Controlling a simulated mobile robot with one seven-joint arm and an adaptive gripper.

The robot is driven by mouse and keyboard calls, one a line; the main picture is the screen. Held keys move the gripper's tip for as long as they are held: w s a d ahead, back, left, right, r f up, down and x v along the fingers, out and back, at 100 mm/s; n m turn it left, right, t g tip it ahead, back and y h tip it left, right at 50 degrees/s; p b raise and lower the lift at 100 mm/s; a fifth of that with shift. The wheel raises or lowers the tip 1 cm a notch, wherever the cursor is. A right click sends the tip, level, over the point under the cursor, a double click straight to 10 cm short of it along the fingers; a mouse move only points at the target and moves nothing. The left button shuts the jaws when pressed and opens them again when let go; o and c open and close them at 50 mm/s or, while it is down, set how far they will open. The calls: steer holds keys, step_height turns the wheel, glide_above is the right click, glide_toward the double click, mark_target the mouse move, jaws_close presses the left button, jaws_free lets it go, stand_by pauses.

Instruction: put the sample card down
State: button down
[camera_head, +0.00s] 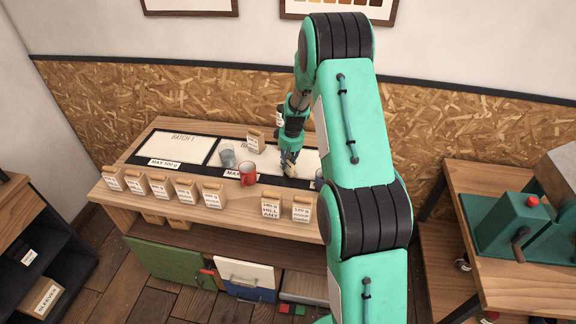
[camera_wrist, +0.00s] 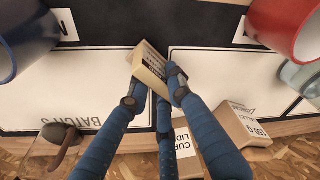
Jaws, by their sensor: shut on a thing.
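My gripper (camera_head: 290,166) is low over the bench, among the white batch panels. In the wrist view its dark blue fingers (camera_wrist: 155,88) are shut on a small tan block-like piece with dark print, which I take to be the sample card (camera_wrist: 150,66). The card is tilted in the picture, and its end lies over the dark strip and the edges of two white panels. I cannot tell whether it touches the surface. In the head view the card is too small and too covered by the fingers to make out clearly.
A red mug (camera_head: 248,174), a clear glass (camera_head: 227,155) and a dark blue mug (camera_wrist: 24,36) stand near my gripper. A labelled carton (camera_wrist: 240,124) is behind it. Several labelled bags (camera_head: 160,187) line the bench front. White panel (camera_wrist: 90,80) area beside the card is bare.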

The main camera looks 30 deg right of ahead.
mark_target(290, 162)
steer(key=shift+f, duration=0.35)
steer(key=shift+f, duration=0.15)
steer(key=c, duration=1.6)
jaws_free()
steer(key=r, duration=0.4)
steer(key=s+r+p, duration=0.1)
steer(key=r, duration=0.7)
steer(key=shift+s+r, duration=0.1)
steer(key=shift+s, duration=0.25)
